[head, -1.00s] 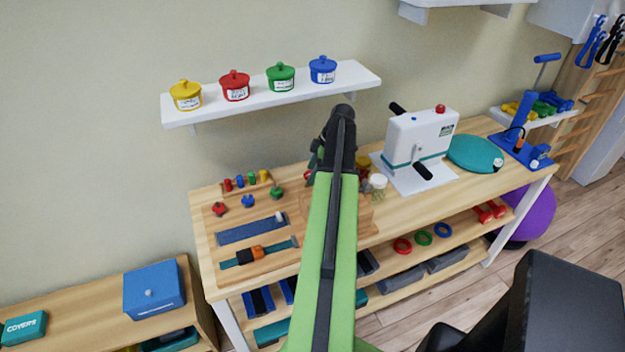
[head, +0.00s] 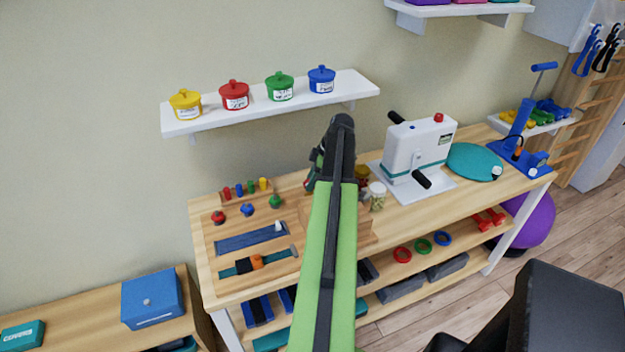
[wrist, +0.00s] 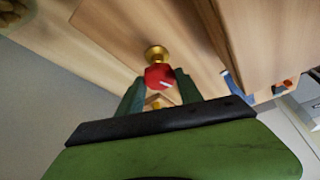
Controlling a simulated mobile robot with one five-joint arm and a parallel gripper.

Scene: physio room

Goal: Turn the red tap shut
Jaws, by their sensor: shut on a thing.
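The red tap (wrist: 157,77) shows in the wrist view as a round red knob with a white mark, on a brass stem against a wooden face. My gripper (wrist: 159,84) is shut on it, with one dark green finger at each side of the knob. In the head view my gripper (head: 314,168) is at the wooden box on the bench, mostly behind my own arm. The tap cannot be made out clearly there.
On the wooden bench (head: 212,282), red, blue and green knobs (head: 247,209) stand left of my arm. A jar (head: 377,196) and a white machine (head: 418,150) stand right. A wall shelf (head: 270,103) with several lidded pots hangs above.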

